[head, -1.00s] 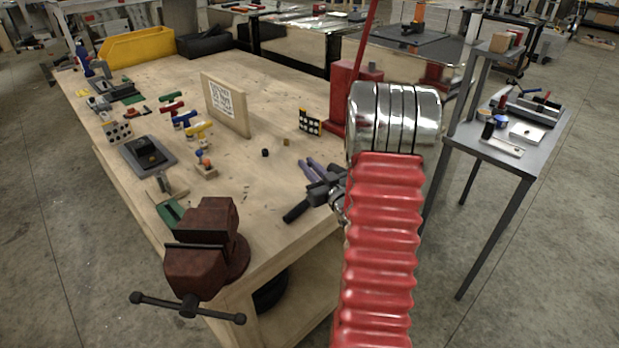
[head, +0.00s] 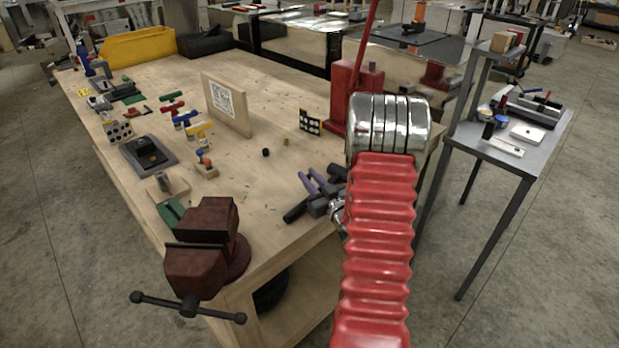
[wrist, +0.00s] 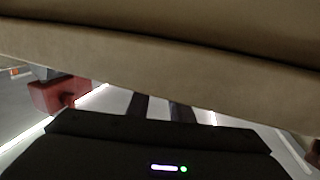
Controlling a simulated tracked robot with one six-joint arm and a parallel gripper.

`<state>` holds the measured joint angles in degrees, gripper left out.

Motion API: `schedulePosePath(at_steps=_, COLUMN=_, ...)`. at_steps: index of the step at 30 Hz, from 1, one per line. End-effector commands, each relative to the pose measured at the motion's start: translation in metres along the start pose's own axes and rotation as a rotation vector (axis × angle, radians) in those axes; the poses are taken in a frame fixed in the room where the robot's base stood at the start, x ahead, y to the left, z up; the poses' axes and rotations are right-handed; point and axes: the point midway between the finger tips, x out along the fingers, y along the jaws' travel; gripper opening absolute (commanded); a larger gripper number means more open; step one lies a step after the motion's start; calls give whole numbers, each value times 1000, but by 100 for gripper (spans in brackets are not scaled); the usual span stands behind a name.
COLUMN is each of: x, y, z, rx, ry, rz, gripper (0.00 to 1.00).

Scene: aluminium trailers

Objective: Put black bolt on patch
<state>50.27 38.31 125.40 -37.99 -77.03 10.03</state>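A small black piece (head: 265,152), which looks like the black bolt, stands on the wooden workbench (head: 270,100) in the head view. A small brownish piece (head: 286,142) stands just right of it. I cannot tell for sure which thing is the patch; a dark grey pad (head: 168,161) with a black block on it lies at the bench's left. My gripper (head: 309,174) is to the right of and nearer than the black piece, its two fingers apart and empty. The wrist view shows the two dark fingers (wrist: 160,104) with a gap between them; the bolt does not show there.
A rusty vise (head: 205,255) is on the front corner. An upright board with a printed code (head: 222,98) stands behind the black piece. A small dotted board (head: 310,122) and red press (head: 350,85) stand behind my gripper. Coloured parts (head: 185,120) line the left side.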

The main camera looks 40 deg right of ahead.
Motion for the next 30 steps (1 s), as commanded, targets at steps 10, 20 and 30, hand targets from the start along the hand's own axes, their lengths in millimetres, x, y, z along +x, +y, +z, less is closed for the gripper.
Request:
schedulePosePath(at_steps=10, x=0, y=0, z=0, rx=0, ry=0, rz=0, gripper=32)
schedulePosePath(at_steps=20, x=-14, y=1, z=-2, rx=1, ry=0, rz=2, gripper=32)
schedulePosePath(at_steps=30, x=-71, y=1, z=-2, rx=2, ry=-1, rz=3, gripper=32)
